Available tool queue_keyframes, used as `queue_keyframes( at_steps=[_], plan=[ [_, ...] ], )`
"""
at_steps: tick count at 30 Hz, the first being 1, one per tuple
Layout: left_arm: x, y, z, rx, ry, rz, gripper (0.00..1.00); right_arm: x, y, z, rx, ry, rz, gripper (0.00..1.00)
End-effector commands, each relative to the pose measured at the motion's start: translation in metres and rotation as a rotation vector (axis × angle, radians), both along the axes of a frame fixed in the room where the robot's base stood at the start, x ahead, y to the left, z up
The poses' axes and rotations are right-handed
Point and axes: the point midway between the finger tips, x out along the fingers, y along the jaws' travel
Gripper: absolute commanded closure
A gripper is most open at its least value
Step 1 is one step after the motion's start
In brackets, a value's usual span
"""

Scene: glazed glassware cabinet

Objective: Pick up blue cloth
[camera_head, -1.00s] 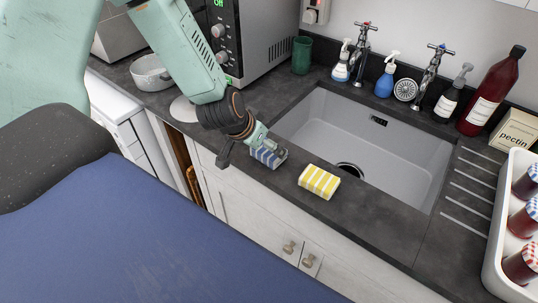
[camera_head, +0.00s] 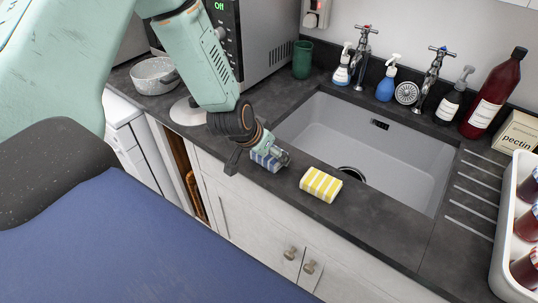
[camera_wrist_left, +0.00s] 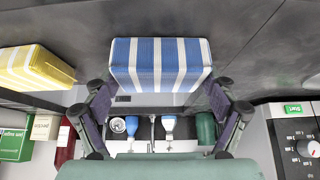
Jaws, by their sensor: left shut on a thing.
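The blue cloth (camera_head: 262,161) is a small folded block with blue and white stripes at the counter's front edge, left of the yellow cloth. My left gripper (camera_head: 272,155) is over it and covers part of it. In the left wrist view the blue cloth (camera_wrist_left: 160,64) fills the space between the two fingers of my left gripper (camera_wrist_left: 160,86), which is shut on it from both sides. Whether the cloth's underside touches the counter cannot be told. My right gripper is not in view.
A yellow-striped cloth (camera_head: 321,184) lies just right on the counter (camera_head: 385,232). The sink (camera_head: 385,150) is behind. A microwave (camera_head: 262,45), green cup (camera_head: 302,58) and pot (camera_head: 154,76) stand to the left and back. Bottles line the wall; a white jar tray (camera_head: 503,225) is at right.

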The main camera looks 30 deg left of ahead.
Motion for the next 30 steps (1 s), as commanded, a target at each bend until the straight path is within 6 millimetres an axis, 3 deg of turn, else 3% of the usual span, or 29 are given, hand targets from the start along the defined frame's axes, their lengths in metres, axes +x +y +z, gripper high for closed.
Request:
queue_keyframes(
  at_steps=[10,22,30],
  plan=[
    [0.0,0.0,0.005,-0.001,0.0,0.001,0.44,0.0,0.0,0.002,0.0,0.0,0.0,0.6],
    [0.0,0.0,0.079,-0.002,-0.002,0.003,0.44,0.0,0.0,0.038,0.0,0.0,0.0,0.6],
    [0.0,0.0,0.1,-0.001,0.0,-0.001,0.44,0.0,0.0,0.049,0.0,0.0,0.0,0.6]
  ],
)
